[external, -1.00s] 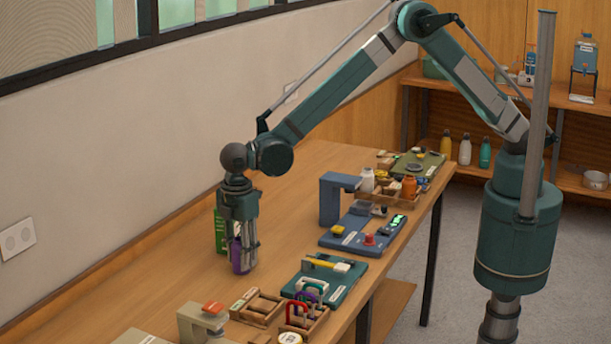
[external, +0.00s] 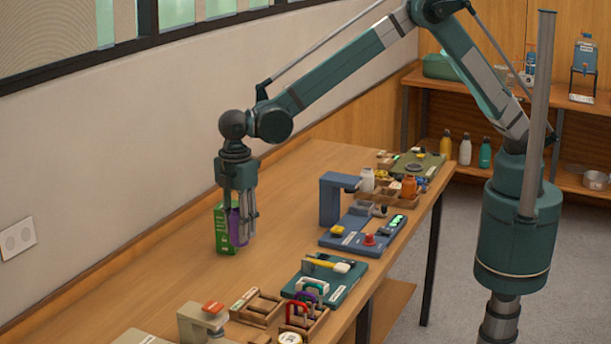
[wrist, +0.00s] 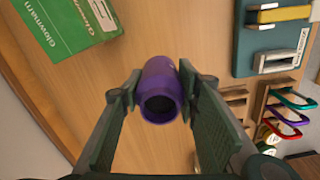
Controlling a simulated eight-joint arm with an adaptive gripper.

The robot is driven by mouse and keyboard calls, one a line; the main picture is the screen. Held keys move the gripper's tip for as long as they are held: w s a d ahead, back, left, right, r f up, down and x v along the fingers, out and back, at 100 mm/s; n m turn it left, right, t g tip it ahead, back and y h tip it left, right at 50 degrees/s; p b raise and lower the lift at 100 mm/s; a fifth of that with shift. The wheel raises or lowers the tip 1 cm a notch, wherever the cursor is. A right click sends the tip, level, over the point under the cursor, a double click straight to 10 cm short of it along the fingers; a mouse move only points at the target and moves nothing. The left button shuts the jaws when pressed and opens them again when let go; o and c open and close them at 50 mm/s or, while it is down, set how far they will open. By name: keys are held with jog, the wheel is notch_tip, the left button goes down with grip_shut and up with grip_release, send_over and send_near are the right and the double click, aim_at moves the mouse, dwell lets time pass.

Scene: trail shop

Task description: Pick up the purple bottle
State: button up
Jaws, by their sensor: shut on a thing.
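The purple bottle (wrist: 160,82) is between the two fingers of my gripper (wrist: 158,95) in the wrist view, with its dark open mouth facing the camera. In the external view the purple bottle (external: 235,228) is partly hidden behind the fingers of my gripper (external: 241,226). My gripper points down, is shut on the bottle and holds it above the wooden table.
A green box (external: 222,230) stands just left of the bottle; its lettering shows in the wrist view (wrist: 75,22). A teal board (external: 325,282), a blue stand (external: 338,200) and wooden trays (external: 257,308) line the right side. The table (external: 165,275) is clear at front left.

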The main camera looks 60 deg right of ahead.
jog(key=shift+r, duration=0.45)
